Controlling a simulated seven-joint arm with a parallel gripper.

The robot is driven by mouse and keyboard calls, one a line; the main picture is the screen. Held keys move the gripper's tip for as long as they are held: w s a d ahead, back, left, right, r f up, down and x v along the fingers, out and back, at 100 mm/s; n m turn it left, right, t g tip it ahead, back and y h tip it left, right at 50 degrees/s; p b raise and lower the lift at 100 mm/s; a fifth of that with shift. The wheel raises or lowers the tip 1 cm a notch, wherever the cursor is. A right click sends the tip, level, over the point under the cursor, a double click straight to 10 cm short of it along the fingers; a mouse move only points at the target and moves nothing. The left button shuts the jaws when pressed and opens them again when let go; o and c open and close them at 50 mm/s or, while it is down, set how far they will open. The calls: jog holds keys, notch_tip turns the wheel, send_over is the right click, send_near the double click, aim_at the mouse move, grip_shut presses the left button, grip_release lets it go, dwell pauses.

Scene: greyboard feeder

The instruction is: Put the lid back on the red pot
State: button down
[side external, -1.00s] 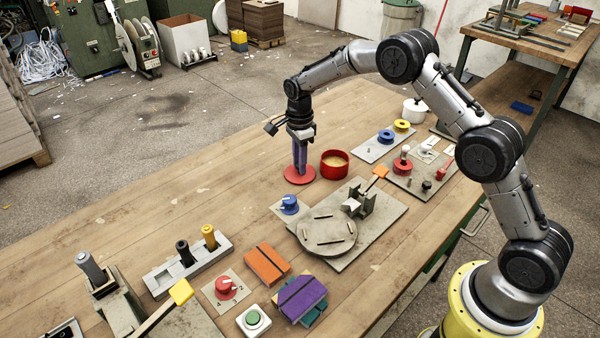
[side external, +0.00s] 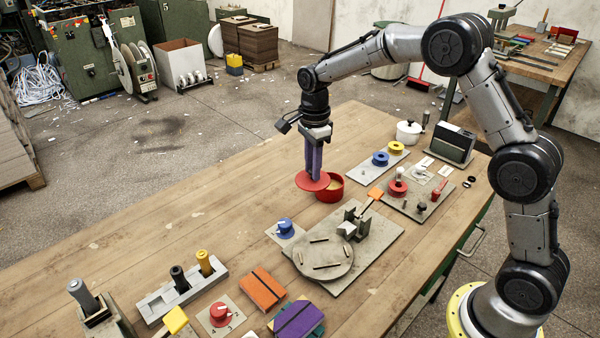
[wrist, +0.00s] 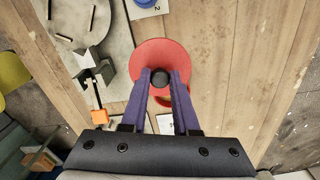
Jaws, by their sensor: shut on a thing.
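My gripper (side external: 314,174) has purple fingers, pointing down and shut on the dark knob (wrist: 160,77) of the red lid. The flat round lid (side external: 309,182) hangs roughly level and shows as a red disc in the wrist view (wrist: 160,50). The red pot (side external: 331,191) stands open on the table, with something tan inside. In the side view, the lid overlaps the left part of the pot's opening and appears a little above it. In the wrist view, the lid and fingers hide most of the pot.
A grey plate with a round disc (side external: 325,258) and an orange-handled clamp (side external: 375,193) is in front of the pot. A board with blue and yellow rings (side external: 358,168) lies behind right. A blue knob (side external: 285,227) is front left.

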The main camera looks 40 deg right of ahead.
aim_at(327, 180)
jog(key=s+r, duration=0.3)
jog(key=s, duration=0.4)
jog(key=shift+n, duration=0.4)
jog(key=w, duration=0.1)
jog(key=w+d+r, duration=0.1)
jog(key=w+d, duration=0.1)
jog(key=w, duration=0.1)
jog(key=shift+r, duration=0.2)
jog(key=w+d+f, duration=0.2)
jog(key=w+d, duration=0.2)
jog(key=d, duration=0.2)
jog(key=shift+m, duration=0.4)
jog(key=shift+d+f, duration=0.1)
jog(key=shift+f, duration=3.3)
jog(key=shift+f, duration=0.2)
jog(key=shift+c, duration=0.5)
grip_release()
